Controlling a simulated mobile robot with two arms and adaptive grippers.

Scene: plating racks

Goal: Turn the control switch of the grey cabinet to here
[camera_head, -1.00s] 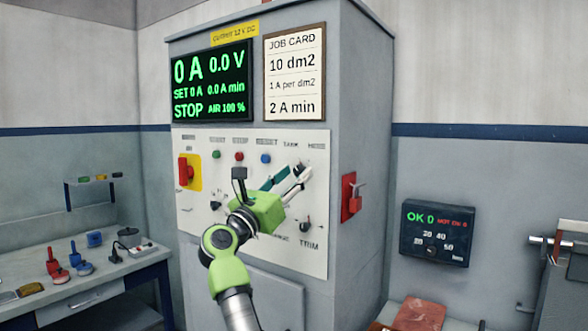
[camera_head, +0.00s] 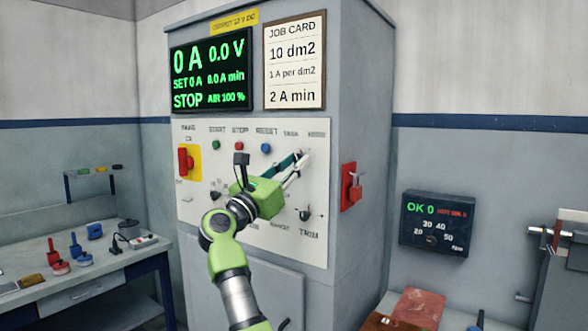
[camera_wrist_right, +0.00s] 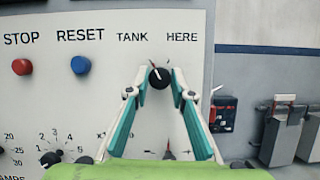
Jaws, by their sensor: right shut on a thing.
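The grey cabinet (camera_head: 357,110) stands in the middle of the head view with a white control panel on its front. In the right wrist view the black control switch (camera_wrist_right: 159,79) sits just below and between the labels TANK and HERE. My right gripper (camera_wrist_right: 159,72) is shut on the switch, one finger on each side of it. A small light mark shows on the knob, but I cannot tell exactly where it points. In the head view my right gripper (camera_head: 302,157) reaches the panel's upper right, and its fingers hide the switch. My left gripper is out of view.
The STOP button (camera_wrist_right: 22,67) and RESET button (camera_wrist_right: 81,65) are left of the switch. A scaled dial (camera_wrist_right: 50,159) lies lower left. A red switch (camera_head: 349,187) projects from the cabinet's right side. A workbench (camera_head: 90,275) stands at left.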

